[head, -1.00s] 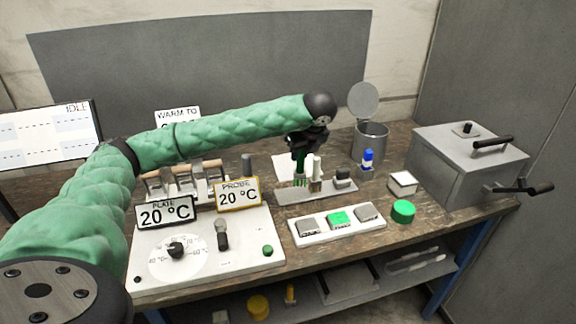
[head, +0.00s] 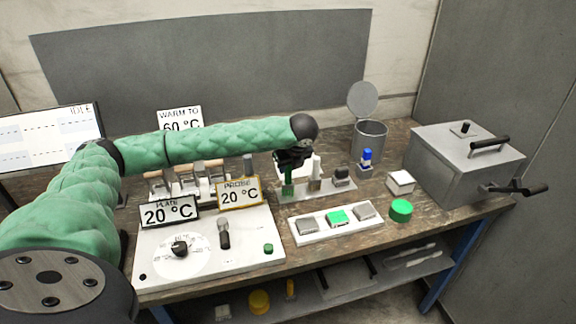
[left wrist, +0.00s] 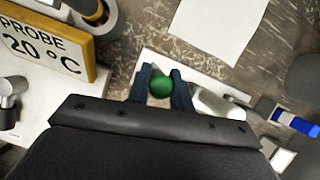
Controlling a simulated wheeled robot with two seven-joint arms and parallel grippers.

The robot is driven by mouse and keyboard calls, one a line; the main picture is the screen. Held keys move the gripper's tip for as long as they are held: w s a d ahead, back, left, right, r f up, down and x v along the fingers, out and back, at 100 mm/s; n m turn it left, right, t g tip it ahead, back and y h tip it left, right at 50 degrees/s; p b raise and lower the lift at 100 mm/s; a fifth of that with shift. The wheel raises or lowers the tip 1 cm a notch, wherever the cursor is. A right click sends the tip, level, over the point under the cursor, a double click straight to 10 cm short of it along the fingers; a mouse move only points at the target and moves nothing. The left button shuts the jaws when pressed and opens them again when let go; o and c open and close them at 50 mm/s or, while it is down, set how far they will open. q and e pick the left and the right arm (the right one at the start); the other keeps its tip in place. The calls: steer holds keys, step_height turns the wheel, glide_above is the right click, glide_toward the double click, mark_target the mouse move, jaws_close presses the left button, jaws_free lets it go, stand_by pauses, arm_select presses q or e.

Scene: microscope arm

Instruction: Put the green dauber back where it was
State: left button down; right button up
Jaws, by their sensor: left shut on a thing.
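My left gripper (head: 290,162) is shut on the green dauber (head: 288,187) and points down at the left end of a grey holder strip (head: 318,192). In the left wrist view the dauber's round green top (left wrist: 160,87) sits between the two fingers (left wrist: 162,84). The dauber looks upright. I cannot tell whether its lower end touches the strip or hangs just above it. A white dauber (head: 316,172) and a dark-topped grey block (head: 342,176) stand on the strip to the right. My right gripper is not in view.
A hotplate with dial (head: 180,248) and signs stands in front left. A white tray with several pads (head: 336,219), a green round lid (head: 400,210), a blue-capped bottle (head: 366,158), an open canister (head: 370,140) and a metal box (head: 465,165) stand to the right.

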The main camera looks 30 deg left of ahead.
arm_select(q)
steer(key=c, duration=1.2)
jaws_free()
steer(key=shift+f, duration=0.1)
steer(key=shift+c, duration=0.2)
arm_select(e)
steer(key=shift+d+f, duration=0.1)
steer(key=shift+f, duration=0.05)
arm_select(q)
steer(key=shift+d+r, duration=0.1)
steer(key=shift+r, duration=0.15)
steer(key=b+v, duration=0.3)
steer(key=v, duration=0.8)
steer(key=shift+r+b, duration=0.4)
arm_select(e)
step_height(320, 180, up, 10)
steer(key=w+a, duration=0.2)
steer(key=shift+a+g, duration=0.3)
arm_select(q)
steer(key=shift+d, duration=0.1)
